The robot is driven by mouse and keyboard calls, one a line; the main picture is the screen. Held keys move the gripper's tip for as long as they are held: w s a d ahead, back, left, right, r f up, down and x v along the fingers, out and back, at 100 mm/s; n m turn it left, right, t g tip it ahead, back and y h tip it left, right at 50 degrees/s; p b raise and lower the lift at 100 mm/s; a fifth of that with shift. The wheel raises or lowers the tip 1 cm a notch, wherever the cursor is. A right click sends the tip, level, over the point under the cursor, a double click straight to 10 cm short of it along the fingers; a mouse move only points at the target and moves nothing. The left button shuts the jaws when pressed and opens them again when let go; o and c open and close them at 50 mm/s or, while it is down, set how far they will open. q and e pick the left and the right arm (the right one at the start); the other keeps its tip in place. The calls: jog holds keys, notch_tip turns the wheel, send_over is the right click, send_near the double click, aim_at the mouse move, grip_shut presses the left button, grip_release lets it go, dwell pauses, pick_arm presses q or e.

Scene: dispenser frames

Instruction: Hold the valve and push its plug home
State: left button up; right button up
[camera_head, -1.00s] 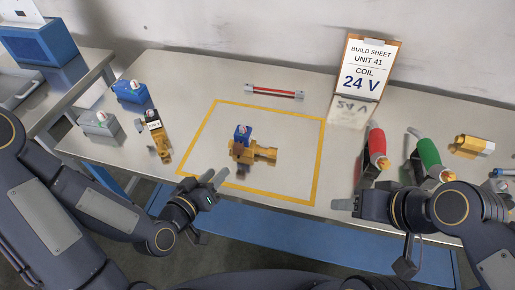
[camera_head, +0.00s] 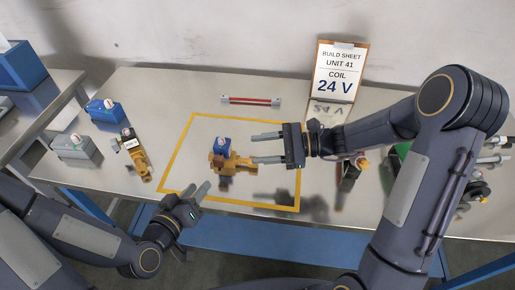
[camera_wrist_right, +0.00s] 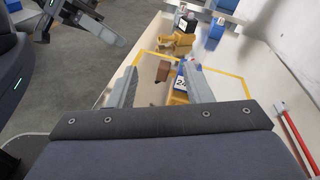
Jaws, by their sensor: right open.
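The brass valve (camera_head: 236,164) with a blue block (camera_head: 221,145) on top lies inside the yellow outlined square. My right gripper (camera_head: 254,148) is open, its fingers pointing left toward the valve's right end. The right wrist view shows the valve's blue block (camera_wrist_right: 181,83), with a partly readable label, between and beyond the spread fingers. I cannot tell whether a finger touches the valve. My left gripper (camera_head: 189,191) is open and empty at the table's front edge, below and left of the valve. I cannot make out a separate plug or its seating.
Another brass valve (camera_head: 141,161) with a dark, labelled top stands left of the square. A red bar (camera_head: 250,101) lies at the back, near the 24 V build sheet (camera_head: 340,72). My right arm partly hides tools at right.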

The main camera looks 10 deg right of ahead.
aim_at(230, 146)
jog(key=w+f+m+t, duration=0.1)
jog(key=f, duration=0.1)
jog(key=w+f+m, duration=0.2)
jog(key=w+f+m+t+y, duration=0.1)
jog(key=shift+w+a+f+m+t, duration=0.25)
jog(key=shift+w+f+m+t, duration=0.05)
jog(key=shift+w+f+m, duration=0.1)
jog(key=shift+w+a+f, duration=0.15)
jog(key=shift+w, duration=0.05)
jog(key=x, duration=0.7)
jog(key=shift+w+a, duration=0.15)
jog(key=shift+a, duration=0.05)
jog(key=shift+c, duration=0.2)
grip_shut()
